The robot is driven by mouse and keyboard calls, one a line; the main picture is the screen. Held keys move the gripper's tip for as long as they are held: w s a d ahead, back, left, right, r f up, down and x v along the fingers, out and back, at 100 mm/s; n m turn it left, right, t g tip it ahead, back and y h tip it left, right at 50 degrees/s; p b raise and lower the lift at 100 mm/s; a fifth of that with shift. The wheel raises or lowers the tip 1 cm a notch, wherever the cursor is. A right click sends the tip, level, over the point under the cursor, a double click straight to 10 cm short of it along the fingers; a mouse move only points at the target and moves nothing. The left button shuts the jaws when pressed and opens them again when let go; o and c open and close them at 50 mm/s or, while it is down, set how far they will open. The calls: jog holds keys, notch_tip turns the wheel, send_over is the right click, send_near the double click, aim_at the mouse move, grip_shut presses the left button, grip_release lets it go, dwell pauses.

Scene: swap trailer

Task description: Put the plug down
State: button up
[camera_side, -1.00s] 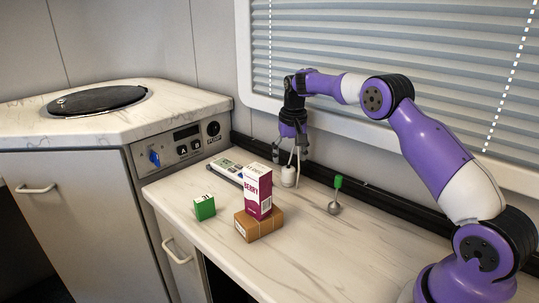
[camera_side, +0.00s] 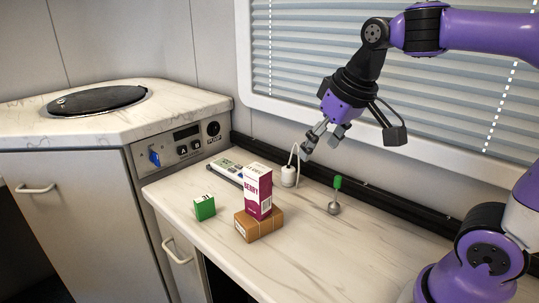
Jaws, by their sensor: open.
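The white plug (camera_side: 289,176) stands on the counter near the back strip, its thin cable looping up from it and down beside it. My gripper (camera_side: 318,145) is open and empty, above and to the right of the plug, tilted down to the left. It looks apart from the plug.
A berry carton (camera_side: 258,190) stands on a brown box (camera_side: 259,224) in the middle. A green cube (camera_side: 204,207) sits left of it. A white device with buttons (camera_side: 228,170) lies behind. A green-handled tool (camera_side: 336,194) stands to the right. The counter's front right (camera_side: 370,255) is clear.

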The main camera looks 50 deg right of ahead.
jog(key=s+a+f+n+t, duration=0.1)
jog(key=s+a+f, duration=0.1)
jog(key=s+f, duration=0.2)
jog(key=shift+s+a+n+y, duration=0.3)
jog(key=shift+s+a, duration=0.05)
jog(key=shift+s, duration=0.75)
